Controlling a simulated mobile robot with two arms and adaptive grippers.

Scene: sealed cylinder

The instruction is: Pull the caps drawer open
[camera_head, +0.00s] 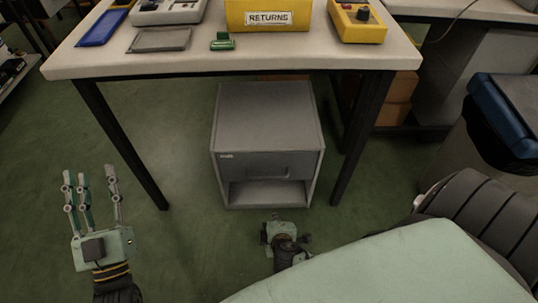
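A grey cabinet (266,112) stands on the floor under the table. Its drawer front (243,168) has a small white label at upper left, too small to read, and a dark handle at right of centre. The drawer front looks flush with the cabinet, and an open compartment is below it. My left gripper (91,182) is left of the cabinet, fingers upright, spread and empty. My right gripper (278,228) is low, just in front of the cabinet's base in the picture and below the handle. It is small and foreshortened, and its finger opening cannot be made out.
The table (220,62) spans above the cabinet, with dark legs either side. On it are a yellow RETURNS bin (268,16), a yellow device (357,22), a green piece (222,42) and trays. A blue-lidded bin (505,115) stands right. Green floor is clear between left gripper and cabinet.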

